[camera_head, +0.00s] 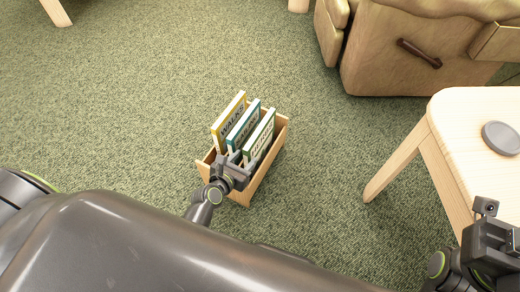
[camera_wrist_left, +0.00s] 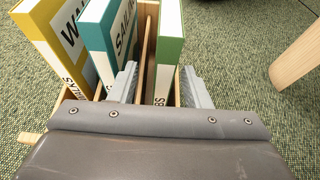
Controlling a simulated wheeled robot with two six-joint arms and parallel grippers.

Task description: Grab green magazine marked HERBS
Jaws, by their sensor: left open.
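The green magazine marked HERBS (camera_head: 259,138) stands in a wooden box (camera_head: 267,168) on the carpet, at the right of a row of three. My left gripper (camera_head: 237,165) is over the near end of the box. In the left wrist view its open fingers (camera_wrist_left: 158,84) lie on either side of the green magazine (camera_wrist_left: 168,50), which shows between them with small gaps. Its lower spine is partly hidden by the gripper body. My right gripper (camera_head: 495,245) is at the lower right, away from the box; its fingers cannot be made out clearly.
A teal magazine marked SAILING (camera_wrist_left: 112,38) stands close beside my left gripper's left finger. A yellow one marked WALKS (camera_wrist_left: 58,35) is further left. A pale wooden table (camera_head: 460,115) with a grey disc (camera_head: 501,138) stands at right.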

